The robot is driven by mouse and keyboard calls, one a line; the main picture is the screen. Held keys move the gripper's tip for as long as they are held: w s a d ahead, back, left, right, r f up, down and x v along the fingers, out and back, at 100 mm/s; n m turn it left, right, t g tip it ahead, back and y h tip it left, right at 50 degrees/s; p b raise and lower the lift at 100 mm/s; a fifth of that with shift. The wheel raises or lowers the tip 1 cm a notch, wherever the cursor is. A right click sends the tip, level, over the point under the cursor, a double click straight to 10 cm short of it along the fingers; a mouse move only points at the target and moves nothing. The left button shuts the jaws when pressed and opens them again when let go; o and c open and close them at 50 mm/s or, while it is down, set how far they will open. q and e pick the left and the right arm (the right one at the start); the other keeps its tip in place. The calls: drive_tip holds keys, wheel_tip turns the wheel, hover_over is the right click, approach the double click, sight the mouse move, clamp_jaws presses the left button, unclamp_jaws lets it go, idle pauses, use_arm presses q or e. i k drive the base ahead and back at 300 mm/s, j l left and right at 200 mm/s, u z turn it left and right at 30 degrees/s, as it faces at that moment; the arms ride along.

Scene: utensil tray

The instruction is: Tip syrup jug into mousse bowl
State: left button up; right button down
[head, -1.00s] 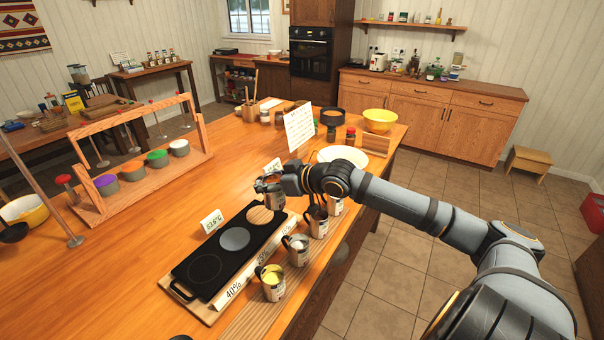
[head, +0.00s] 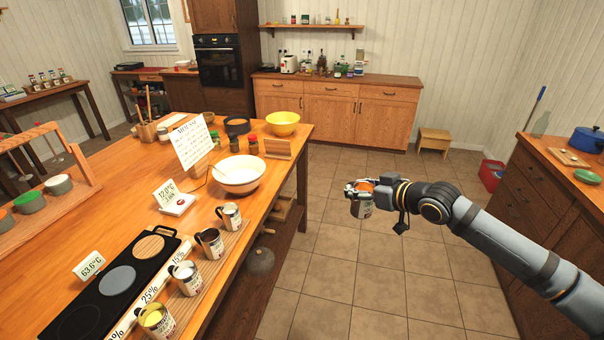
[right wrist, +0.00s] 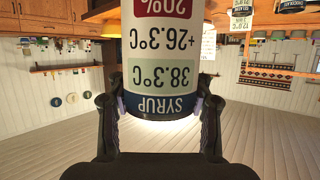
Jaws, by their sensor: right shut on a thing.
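My right gripper (head: 362,190) is shut on the syrup jug (head: 361,210), a small metal can with orange contents at the top. It holds the jug about upright, out past the table's right edge with floor behind. In the right wrist view the syrup jug (right wrist: 165,55) sits between both fingers; its label is upside down and reads SYRUP, 38.3°C, +26.3°C and 20%. The white mousse bowl (head: 239,183) stands on the table, left of the jug and apart from it, with pale contents. My left gripper is not in view.
Several metal jugs (head: 209,243) stand in a row along the table's right edge. A black hot plate (head: 98,290), a scale (head: 178,203), an instruction card (head: 192,142) and a yellow bowl (head: 283,124) are also on the table (head: 95,195). Open floor (head: 345,270) lies right of it.

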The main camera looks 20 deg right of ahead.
sight(245, 172)
drive_tip(key=i+l+u, duration=0.1)
drive_tip(key=u, duration=0.3)
drive_tip(key=l+u, duration=0.1)
drive_tip(key=u, duration=0.3)
drive_tip(key=i+l+u, duration=0.1)
drive_tip(key=u, duration=0.3)
drive_tip(key=i+l+u, duration=0.2)
drive_tip(key=l, duration=0.45)
drive_tip(key=l+u, duration=0.2)
drive_tip(key=l, duration=0.5)
drive_tip(key=i+l+u, duration=0.2)
drive_tip(key=l, duration=0.5)
drive_tip(key=k, duration=0.1)
